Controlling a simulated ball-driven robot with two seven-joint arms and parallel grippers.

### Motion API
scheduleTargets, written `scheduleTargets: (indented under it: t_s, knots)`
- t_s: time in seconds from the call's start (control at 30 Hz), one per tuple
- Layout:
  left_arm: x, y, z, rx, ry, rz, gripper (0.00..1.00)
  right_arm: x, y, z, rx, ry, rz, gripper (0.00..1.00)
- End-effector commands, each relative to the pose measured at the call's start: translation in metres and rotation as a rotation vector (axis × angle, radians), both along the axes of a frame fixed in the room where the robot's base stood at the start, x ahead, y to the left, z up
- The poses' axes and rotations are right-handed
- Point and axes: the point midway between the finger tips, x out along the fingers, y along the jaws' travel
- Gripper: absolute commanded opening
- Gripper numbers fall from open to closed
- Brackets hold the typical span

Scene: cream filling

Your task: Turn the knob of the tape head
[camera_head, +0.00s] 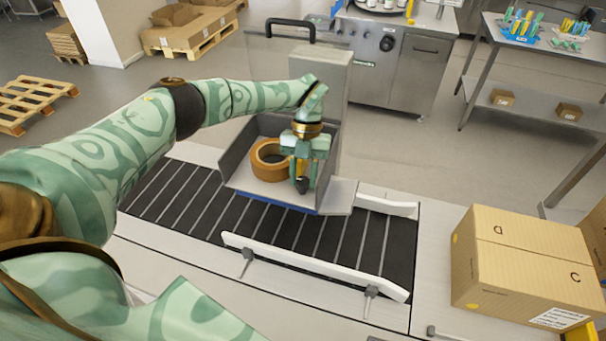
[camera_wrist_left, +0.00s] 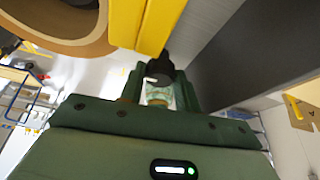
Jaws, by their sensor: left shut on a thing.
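The tape head (camera_head: 235,165) is a grey open-fronted housing above the conveyor, with a blue strip along its lower edge. A brown tape roll (camera_head: 268,168) sits inside it, beside a yellow bar (camera_head: 300,168). A small black knob (camera_head: 303,187) is at the front, by the yellow bar. My left gripper (camera_head: 305,180) points down in front of the tape roll, with its fingers around the knob. In the left wrist view the black knob (camera_wrist_left: 159,69) is between the green fingers, at the end of the yellow bar (camera_wrist_left: 150,25). My right gripper is not in view.
The conveyor (camera_head: 180,197) runs below the tape head, with white guide rails (camera_head: 310,267) along it. A closed cardboard box (camera_head: 515,260) stands at the right. A steel cabinet (camera_head: 395,65) and a table with colourful tools (camera_head: 525,25) are behind.

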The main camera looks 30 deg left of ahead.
Motion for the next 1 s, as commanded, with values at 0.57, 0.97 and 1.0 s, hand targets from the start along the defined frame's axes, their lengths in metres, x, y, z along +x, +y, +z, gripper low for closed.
scheduleTargets:
  t_s: [0.57,0.97,1.0]
  knots:
    - [-0.0001,-0.0003,0.0000,-0.001,0.000,-0.002,0.41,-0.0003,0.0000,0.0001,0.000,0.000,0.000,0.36]
    - [-0.0032,0.0028,-0.0009,-0.004,0.003,0.355,0.41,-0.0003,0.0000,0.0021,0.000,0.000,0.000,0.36]
    - [-0.0035,0.0034,-0.0007,-0.003,0.003,0.427,0.41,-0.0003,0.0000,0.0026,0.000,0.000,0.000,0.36]
